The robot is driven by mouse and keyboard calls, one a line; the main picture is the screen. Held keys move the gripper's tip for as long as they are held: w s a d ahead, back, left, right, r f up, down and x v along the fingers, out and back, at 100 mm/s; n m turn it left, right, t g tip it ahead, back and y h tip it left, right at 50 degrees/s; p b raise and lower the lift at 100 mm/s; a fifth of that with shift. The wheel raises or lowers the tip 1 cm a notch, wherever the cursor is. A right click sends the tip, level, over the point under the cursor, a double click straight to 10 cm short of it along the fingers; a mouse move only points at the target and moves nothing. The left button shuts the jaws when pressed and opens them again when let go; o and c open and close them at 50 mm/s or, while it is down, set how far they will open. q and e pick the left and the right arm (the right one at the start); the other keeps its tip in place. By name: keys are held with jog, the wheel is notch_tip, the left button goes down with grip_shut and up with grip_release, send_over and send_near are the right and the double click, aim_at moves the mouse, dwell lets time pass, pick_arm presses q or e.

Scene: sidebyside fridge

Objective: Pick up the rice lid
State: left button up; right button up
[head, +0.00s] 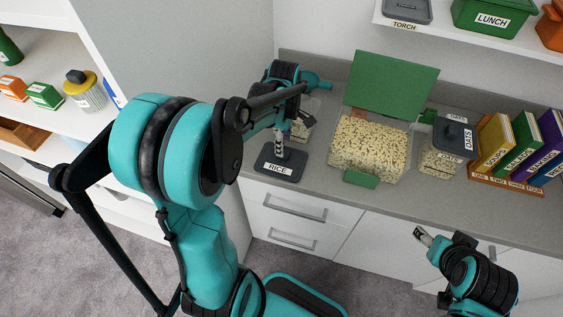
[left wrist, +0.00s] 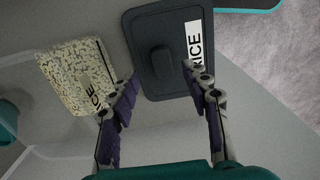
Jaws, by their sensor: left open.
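The rice lid (head: 267,166) is a dark grey slab with a white RICE label, lying on the grey counter near its front edge. It also shows in the left wrist view (left wrist: 168,25), with a raised dark knob in its middle. My left gripper (head: 281,146) is open, pointing down over the lid. In the left wrist view its fingertips (left wrist: 161,72) appear either side of the knob; I cannot tell whether they touch. The grain-filled rice box (left wrist: 72,65) stands beside the lid, mostly hidden by my arm in the head view. My right gripper (head: 421,236) is away from the lid, before the drawers.
A large clear bin of pale pieces (head: 370,145) with a raised green lid (head: 392,85) stands to the right. Shelves (head: 45,55) are at the left.

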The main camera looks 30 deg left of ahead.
aim_at(281, 160)
pick_arm(q)
notch_tip(281, 160, down, 4)
jog(key=shift+s+b, duration=0.15)
jog(key=shift+b, duration=0.55)
grip_shut()
